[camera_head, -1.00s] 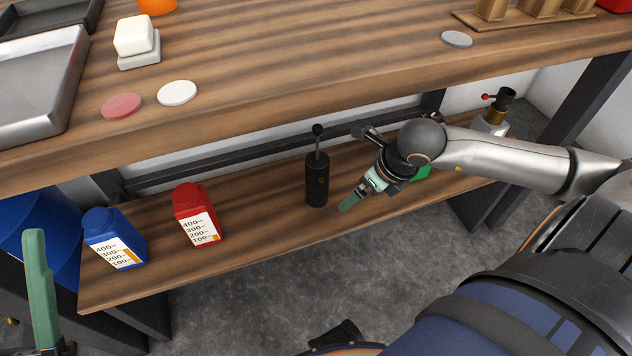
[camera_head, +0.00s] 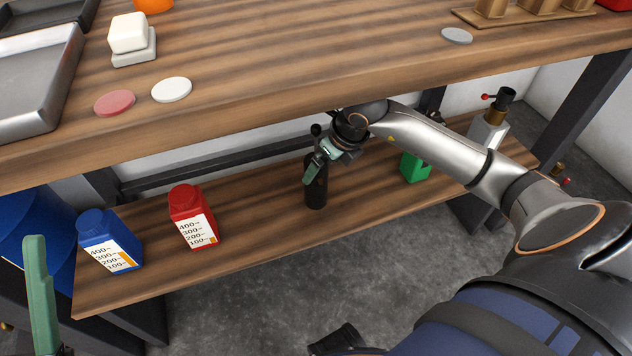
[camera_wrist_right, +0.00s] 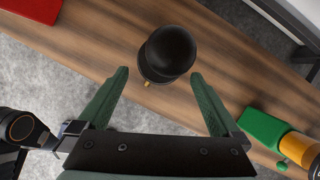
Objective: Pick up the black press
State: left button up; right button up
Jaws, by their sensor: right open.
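The black press (camera_head: 316,192) stands upright on the lower shelf, a dark cylinder with a lever ending in a round knob. My right gripper (camera_head: 316,165) is open and partly covers its upper part in the head view. In the right wrist view the press (camera_wrist_right: 168,54) shows as a dark rounded shape just beyond the tips of my right gripper (camera_wrist_right: 159,74), roughly centred between the green fingers. They are not closed on it. One green finger of my left gripper (camera_head: 40,295) shows at the lower left, away from the press.
On the lower shelf (camera_head: 260,225), a red bottle (camera_head: 193,217) and a blue bottle (camera_head: 109,241) stand left of the press. A green container (camera_head: 415,167) stands to its right.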

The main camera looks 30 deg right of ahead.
aim_at(316, 182)
jog(key=shift+w+a, duration=0.1)
jog(key=shift+w, duration=0.25)
jog(key=b+x, duration=0.2)
jog(key=x, duration=0.3)
jog(key=shift+c, duration=0.4)
grip_shut()
jog(key=shift+w+r, duration=0.1)
